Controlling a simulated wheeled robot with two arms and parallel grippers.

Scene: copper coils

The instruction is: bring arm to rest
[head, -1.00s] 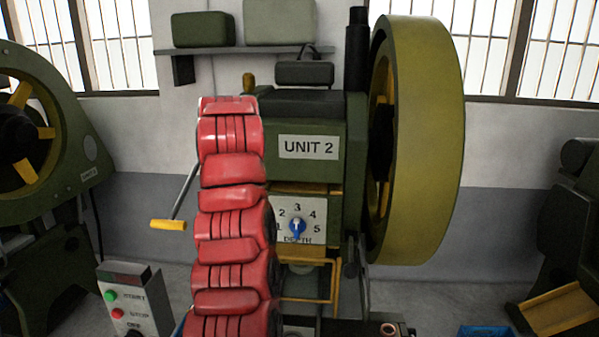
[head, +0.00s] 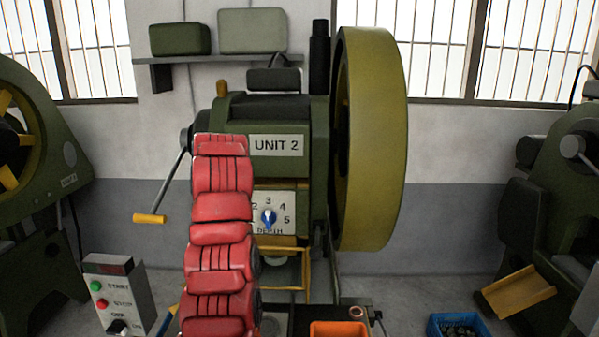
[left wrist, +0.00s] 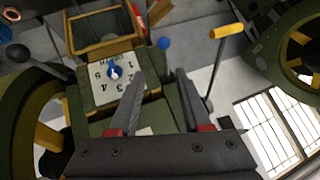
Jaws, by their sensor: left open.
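My left gripper (left wrist: 160,73) shows in the left wrist view, with its two dark fingers apart and nothing between them. It is near the front of the green UNIT 2 press (head: 277,110), with the white depth dial plate (left wrist: 112,85) and its blue knob (left wrist: 113,72) just beyond the left finger. In the head view my red segmented arm rises in front of the press and hides part of it. The gripper itself is hidden there. The blue knob (head: 268,217) sits under the number 3. My right gripper is in neither view.
A crank with a yellow handle (head: 149,218) sticks out left of the press. A control box (head: 118,292) stands at lower left. An orange crate (head: 338,329) and a blue crate (head: 455,325) with dark pieces are at the bottom. The big flywheel (head: 385,140) is on the right.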

